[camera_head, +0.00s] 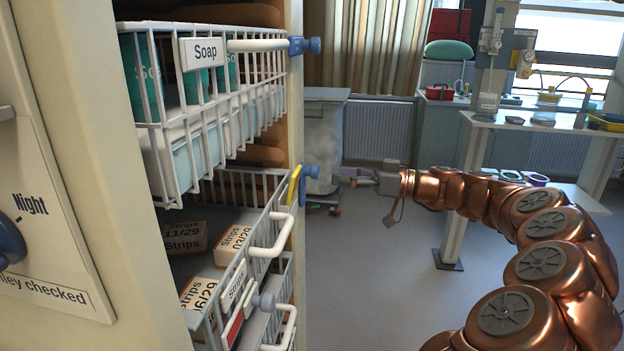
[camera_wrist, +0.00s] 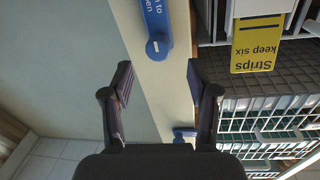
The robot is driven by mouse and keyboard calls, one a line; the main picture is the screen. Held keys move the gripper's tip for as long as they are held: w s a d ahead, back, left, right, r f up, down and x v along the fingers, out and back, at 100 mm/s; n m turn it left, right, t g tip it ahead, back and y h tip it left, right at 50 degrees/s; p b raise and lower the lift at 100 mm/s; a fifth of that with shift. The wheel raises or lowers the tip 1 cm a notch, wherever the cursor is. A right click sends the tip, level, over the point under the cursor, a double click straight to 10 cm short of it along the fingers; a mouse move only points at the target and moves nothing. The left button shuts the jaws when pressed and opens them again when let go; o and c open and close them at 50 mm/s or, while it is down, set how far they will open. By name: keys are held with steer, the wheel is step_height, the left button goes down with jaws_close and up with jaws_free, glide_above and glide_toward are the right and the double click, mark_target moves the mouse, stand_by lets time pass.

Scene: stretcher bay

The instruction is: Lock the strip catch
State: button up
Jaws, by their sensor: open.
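The strip catch is a blue plate with a round knob (camera_head: 310,172) on the cabinet's front post, beside the wire strips basket (camera_head: 278,205). In the wrist view a blue catch plate (camera_wrist: 154,18) with partly cut-off lettering shows beside a yellow "Strips keep six" card (camera_wrist: 256,45), seen upside down. Its knob has a pale mark. My gripper (camera_head: 345,174) is open and empty, to the right of the catch in the head view. In the wrist view the knob lies just beyond the gap between my fingertips (camera_wrist: 159,75), apart from both.
A soap basket (camera_head: 185,130) sits above, with its own blue catch (camera_head: 304,46) and a white handle. Another blue catch (camera_wrist: 185,134) shows lower in the wrist view. White handles (camera_head: 272,236) jut from the lower baskets. Open floor (camera_head: 370,270) lies right of the cabinet.

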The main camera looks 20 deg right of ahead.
mark_target(315, 172)
steer(key=shift+p+x, duration=0.85)
steer(key=shift+x, duration=2.7)
steer(key=shift+c, duration=0.4)
steer(key=shift+d, duration=0.1)
jaws_close()
